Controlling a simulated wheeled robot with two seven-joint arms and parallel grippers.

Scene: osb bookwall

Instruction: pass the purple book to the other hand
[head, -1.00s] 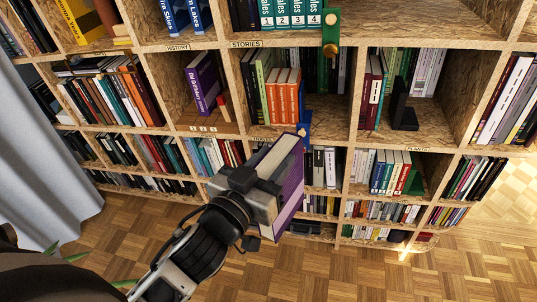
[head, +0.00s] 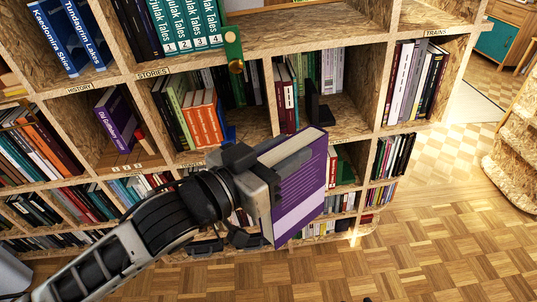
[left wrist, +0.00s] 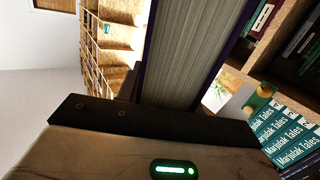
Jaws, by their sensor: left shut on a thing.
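The purple book (head: 305,190) is in my left gripper (head: 278,172), in front of the shelves in the head view. It is tilted, with its purple cover facing right and its pale page edge on top. My left gripper is shut on it from the left side. In the left wrist view the book's page block (left wrist: 195,50) rises between purple cover edges, beyond the dark gripper part (left wrist: 140,118).
An OSB bookwall fills the back, with another purple book (head: 115,122) in a left compartment. A green bracket with a brass knob (head: 234,50) juts from a shelf edge. Orange books (head: 203,120) stand behind the arm. The parquet floor (head: 430,250) at right is clear.

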